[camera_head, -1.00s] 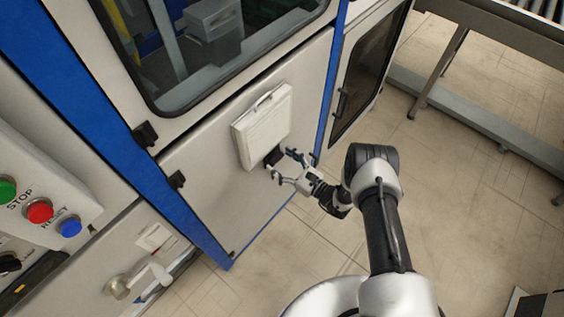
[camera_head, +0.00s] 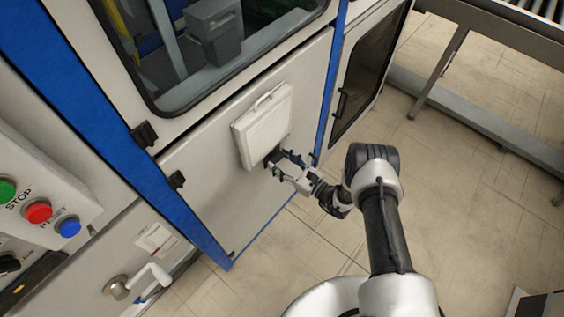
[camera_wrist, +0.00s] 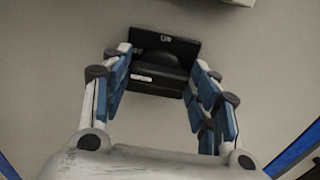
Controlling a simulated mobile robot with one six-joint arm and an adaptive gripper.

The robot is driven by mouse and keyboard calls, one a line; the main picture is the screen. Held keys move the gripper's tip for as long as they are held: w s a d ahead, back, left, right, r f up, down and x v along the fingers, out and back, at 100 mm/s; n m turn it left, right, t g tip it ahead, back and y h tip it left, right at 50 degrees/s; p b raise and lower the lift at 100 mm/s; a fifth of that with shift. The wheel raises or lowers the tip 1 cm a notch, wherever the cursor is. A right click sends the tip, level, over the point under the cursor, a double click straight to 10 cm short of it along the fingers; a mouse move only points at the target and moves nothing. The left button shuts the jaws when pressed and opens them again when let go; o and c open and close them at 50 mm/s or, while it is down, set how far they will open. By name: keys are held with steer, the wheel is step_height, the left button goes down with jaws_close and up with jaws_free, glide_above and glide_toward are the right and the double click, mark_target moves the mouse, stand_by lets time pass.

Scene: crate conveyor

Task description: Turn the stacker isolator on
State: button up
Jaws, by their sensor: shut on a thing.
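The stacker isolator is a small black switch (camera_wrist: 163,75) with a rounded knob and a plate marked ON, low on a grey cabinet door. In the head view the black switch (camera_head: 273,158) shows just under a white box, partly hidden by my fingers. My gripper (camera_wrist: 160,64) has its blue-padded fingers on either side of the knob and is shut on it. In the head view my gripper (camera_head: 284,166) reaches the switch from the lower right. Which way the knob is turned is not clear.
The white box (camera_head: 262,127) with a handle is fixed right above the switch. A panel with STOP and RESET buttons (camera_head: 39,211) and a lever handle (camera_head: 146,279) are at the left. A dark-windowed door (camera_head: 369,76) stands at the right. The tiled floor (camera_head: 480,220) is open.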

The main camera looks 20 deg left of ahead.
steer(key=m+b, duration=0.3)
steer(key=m, duration=0.1)
steer(key=shift+w+f, duration=0.1)
steer(key=shift+f, duration=0.05)
steer(key=m+b, duration=0.1)
steer(key=m, duration=0.2)
steer(key=shift+m, duration=0.3)
steer(key=m, duration=0.5)
steer(key=shift+w+d, duration=0.1)
steer(key=shift+f+m, duration=0.15)
steer(key=shift+m, duration=2.25)
steer(key=o, duration=1.1)
steer(key=shift+c, duration=0.2)
